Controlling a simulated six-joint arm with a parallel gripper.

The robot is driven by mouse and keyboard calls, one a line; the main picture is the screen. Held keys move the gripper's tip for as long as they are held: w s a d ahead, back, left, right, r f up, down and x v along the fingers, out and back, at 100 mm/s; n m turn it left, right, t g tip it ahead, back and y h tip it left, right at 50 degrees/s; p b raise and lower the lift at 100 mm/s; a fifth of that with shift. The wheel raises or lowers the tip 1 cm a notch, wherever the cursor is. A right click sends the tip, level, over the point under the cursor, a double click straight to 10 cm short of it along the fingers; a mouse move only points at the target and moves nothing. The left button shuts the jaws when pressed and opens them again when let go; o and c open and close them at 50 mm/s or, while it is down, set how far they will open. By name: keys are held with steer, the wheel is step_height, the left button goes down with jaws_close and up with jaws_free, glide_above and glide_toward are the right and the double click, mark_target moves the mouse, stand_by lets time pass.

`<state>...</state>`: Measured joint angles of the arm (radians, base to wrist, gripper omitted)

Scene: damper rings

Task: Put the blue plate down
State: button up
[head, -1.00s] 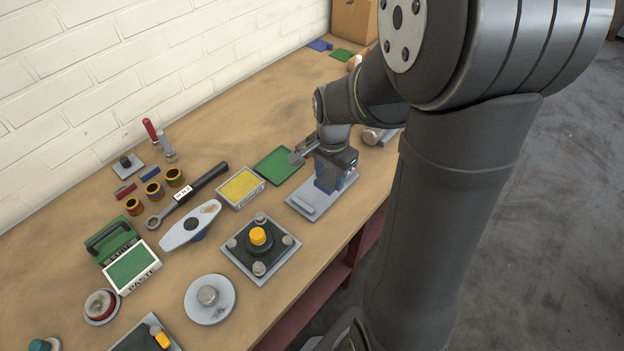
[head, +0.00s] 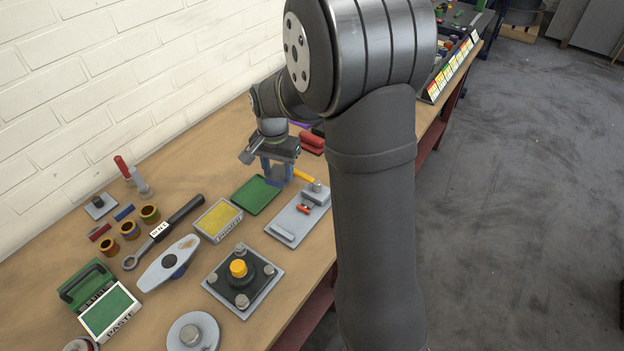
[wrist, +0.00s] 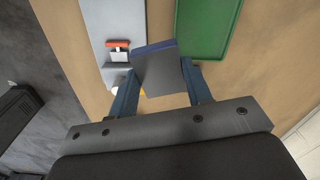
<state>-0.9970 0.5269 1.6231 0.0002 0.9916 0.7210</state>
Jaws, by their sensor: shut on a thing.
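My gripper (wrist: 160,76) is shut on the blue plate (wrist: 162,74), seen in the wrist view as a flat grey piece with a dark blue strip along its far edge. The plate sits between the two blue fingers. In the head view my gripper (head: 277,170) hangs above the bench, just beyond the green tray (head: 256,196) and the grey fixture plate. The held plate is too small and covered there to make out clearly. The green tray also shows empty in the wrist view (wrist: 208,28), to the right of the held plate.
A grey fixture plate (head: 287,226) with a red-handled clamp lies right of the green tray. A yellow-topped box (head: 217,219), a wrench (head: 178,219) and a dark square base with a yellow knob (head: 238,283) stand nearer. Bare bench shows left of the green tray.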

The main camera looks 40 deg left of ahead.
steer(key=n, duration=0.1)
glide_above(256, 195)
step_height(256, 195, down, 2)
steer(key=shift+w, duration=0.15)
steer(key=shift+f, duration=2.55)
steer(key=shift+f, duration=0.15)
steer(key=shift+f, duration=0.6)
steer(key=shift+f, duration=0.2)
steer(key=o, duration=1.4)
